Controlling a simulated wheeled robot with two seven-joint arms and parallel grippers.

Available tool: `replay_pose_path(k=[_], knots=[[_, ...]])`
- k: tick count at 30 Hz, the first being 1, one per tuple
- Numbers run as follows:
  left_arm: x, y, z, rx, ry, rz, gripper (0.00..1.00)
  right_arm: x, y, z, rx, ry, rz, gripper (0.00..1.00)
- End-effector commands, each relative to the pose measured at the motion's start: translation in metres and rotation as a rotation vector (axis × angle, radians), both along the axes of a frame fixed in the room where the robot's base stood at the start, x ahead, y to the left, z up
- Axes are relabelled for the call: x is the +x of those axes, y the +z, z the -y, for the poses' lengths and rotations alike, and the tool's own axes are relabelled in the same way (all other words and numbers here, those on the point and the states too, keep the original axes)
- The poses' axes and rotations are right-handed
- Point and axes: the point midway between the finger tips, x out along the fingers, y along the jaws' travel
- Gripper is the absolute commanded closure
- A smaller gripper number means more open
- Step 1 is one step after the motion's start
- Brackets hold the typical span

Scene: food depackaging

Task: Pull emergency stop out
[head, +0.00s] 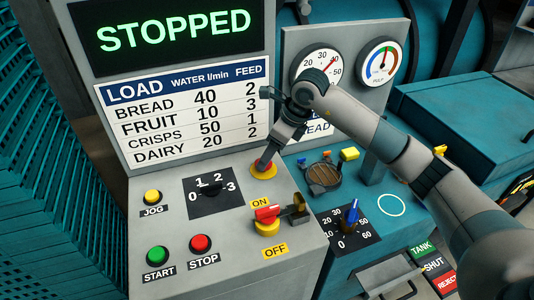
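The emergency stop is a red button on a yellow ring (264,173), on the grey control panel's sloped top, just above the ON label. My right gripper (263,163) reaches down to it from above and right. Its fingertips are at the red cap and partly cover it. Whether they grip it or only touch it is not clear, nor is the gap between the fingers. My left gripper is not in view.
A red ON/OFF switch (267,214) sits just below the stop, with a metal lever piece beside it. A black selector (211,192), JOG button (152,196), START (158,254) and STOP (200,243) lie left. The screen (174,30) reads STOPPED.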

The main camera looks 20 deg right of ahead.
Motion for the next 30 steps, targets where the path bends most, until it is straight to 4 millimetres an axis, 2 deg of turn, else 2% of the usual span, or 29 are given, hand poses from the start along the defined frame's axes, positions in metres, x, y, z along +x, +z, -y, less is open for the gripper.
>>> replay_pose_path(k=[7,18,20,24,26,30], knots=[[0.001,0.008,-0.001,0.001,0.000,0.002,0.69,0.006,-0.021,-0.006,0.000,-0.001,-0.002,0.41],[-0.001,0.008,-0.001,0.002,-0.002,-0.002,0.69,0.007,-0.025,-0.007,0.000,0.000,0.000,0.41],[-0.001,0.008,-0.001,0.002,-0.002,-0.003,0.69,0.007,-0.025,-0.008,0.000,0.000,0.000,0.53],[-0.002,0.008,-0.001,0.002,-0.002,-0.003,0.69,0.007,-0.025,-0.007,0.000,0.000,0.000,0.87],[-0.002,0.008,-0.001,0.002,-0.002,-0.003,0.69,0.007,-0.024,-0.007,0.000,0.000,0.000,1.00],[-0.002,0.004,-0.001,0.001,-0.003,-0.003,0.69,0.008,-0.023,-0.007,-0.001,-0.001,0.002,1.00]])
